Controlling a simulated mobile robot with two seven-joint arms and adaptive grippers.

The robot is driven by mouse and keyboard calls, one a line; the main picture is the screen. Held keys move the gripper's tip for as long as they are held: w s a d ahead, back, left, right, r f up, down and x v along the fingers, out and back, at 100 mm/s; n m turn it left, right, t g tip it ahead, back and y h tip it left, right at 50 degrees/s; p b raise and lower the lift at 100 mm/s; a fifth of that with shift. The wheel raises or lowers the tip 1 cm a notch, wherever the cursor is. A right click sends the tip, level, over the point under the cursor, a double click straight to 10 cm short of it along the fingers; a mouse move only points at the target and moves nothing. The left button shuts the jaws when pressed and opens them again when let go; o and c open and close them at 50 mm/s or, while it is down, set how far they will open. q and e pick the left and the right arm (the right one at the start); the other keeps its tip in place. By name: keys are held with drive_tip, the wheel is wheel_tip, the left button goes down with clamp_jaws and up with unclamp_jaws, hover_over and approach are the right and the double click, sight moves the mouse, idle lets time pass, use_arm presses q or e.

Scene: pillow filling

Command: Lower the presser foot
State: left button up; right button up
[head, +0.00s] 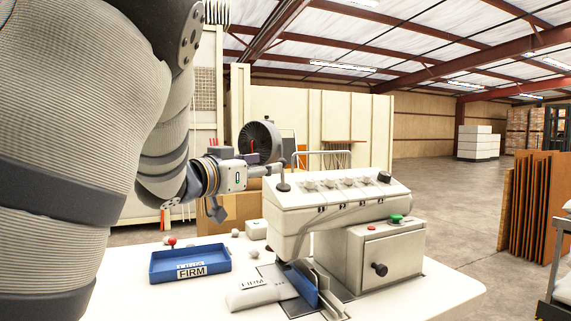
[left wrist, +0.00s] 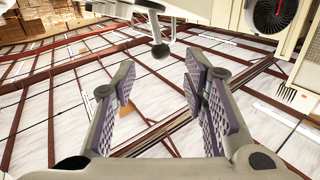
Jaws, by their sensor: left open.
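The white machine (head: 335,205) stands on the white table, with a row of knobs on its sloped top. A grey lever with a dark ball end (head: 283,187) sits at its left end; it also shows at the top middle of the left wrist view (left wrist: 160,50). My left gripper (head: 264,168) is beside this lever, open and empty. In the left wrist view its fingers (left wrist: 160,72) are spread, with the ball beyond the tips and apart from them. A blue plate (head: 301,285) stands under the machine's front; the presser foot itself is not clearly visible. My right gripper is not in view.
A white pillow marked FIRM (head: 258,292) lies at the machine's front. A blue tray marked FIRM (head: 190,263) is on the table's left. Small pale lumps lie behind it. A grey box with a green button (head: 396,218) adjoins the machine at right. A fan (head: 260,142) stands behind.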

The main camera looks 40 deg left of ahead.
sight(282, 173)
use_arm(q)
drive_tip(key=w, duration=0.8)
drive_tip(key=shift+a+f, duration=0.1)
drive_tip(key=shift+a, duration=0.3)
drive_tip(key=shift+s, duration=0.1)
clamp_jaws()
